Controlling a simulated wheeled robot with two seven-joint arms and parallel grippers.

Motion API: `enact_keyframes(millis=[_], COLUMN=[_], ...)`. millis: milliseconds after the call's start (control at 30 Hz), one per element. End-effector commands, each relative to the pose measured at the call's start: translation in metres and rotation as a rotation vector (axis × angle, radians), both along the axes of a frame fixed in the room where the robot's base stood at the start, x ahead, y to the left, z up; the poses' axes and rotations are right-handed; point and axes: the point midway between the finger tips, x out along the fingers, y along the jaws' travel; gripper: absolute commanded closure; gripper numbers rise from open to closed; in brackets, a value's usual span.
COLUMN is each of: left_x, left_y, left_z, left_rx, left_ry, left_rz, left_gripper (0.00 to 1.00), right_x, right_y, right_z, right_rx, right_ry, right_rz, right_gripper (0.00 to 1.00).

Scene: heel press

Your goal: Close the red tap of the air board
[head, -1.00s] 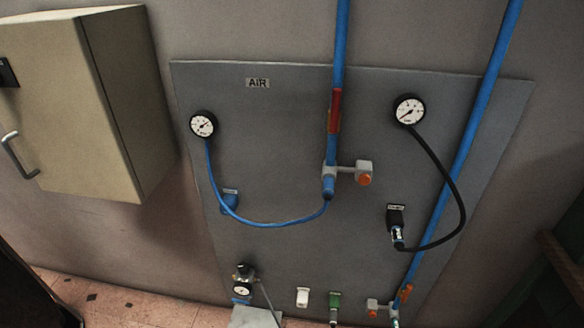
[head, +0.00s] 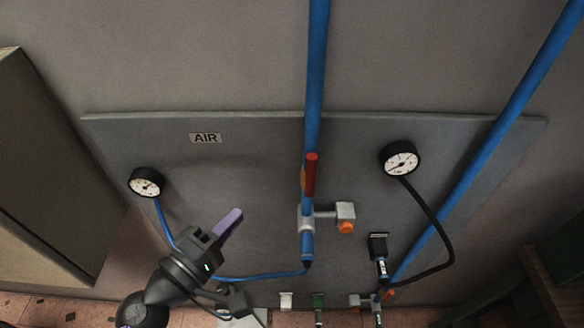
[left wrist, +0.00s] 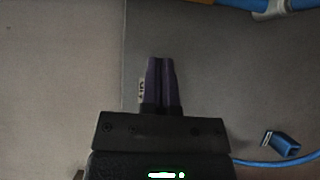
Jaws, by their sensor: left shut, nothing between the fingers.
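The air board (head: 260,150) is a grey panel on the wall with an AIR label (head: 206,138). The red tap (head: 311,174) is a red lever on the vertical blue pipe (head: 316,60); it lies along the pipe. My left gripper (head: 232,221) is in front of the board, left of and lower in the picture than the red lever, apart from it. Its purple fingers (left wrist: 160,82) are together with nothing between them. They cover part of the AIR label in the left wrist view. My right gripper is not in view.
A gauge (head: 146,182) with a blue hose is at left, and another gauge (head: 401,160) with a black hose is at right. A grey fitting with an orange knob (head: 347,227) sits below the lever. A beige cabinet (head: 40,190) stands left of the board.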

Motion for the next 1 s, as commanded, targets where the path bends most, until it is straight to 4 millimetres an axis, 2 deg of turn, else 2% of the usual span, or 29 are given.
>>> enact_keyframes(millis=[167, 333, 567, 800, 1000], left_x=[0.012, 0.042, 0.084, 0.09, 0.091], left_y=[-0.007, -0.028, -0.056, -0.089, -0.095], left_z=[0.003, 0.005, 0.003, 0.001, 0.0], left_rx=[-0.001, -0.002, 0.0, 0.001, 0.001], left_ry=[0.0, -0.002, -0.002, 0.001, 0.0], left_rz=[0.002, 0.002, 0.001, 0.0, 0.001], left_gripper=[1.0, 1.0, 1.0, 1.0, 1.0], right_x=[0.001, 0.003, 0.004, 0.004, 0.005], right_y=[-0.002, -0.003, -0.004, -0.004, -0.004], right_z=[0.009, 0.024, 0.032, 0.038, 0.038], right_rx=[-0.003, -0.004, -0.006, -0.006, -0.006], right_ry=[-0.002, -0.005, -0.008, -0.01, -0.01], right_rz=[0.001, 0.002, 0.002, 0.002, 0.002], right_gripper=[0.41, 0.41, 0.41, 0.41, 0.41])
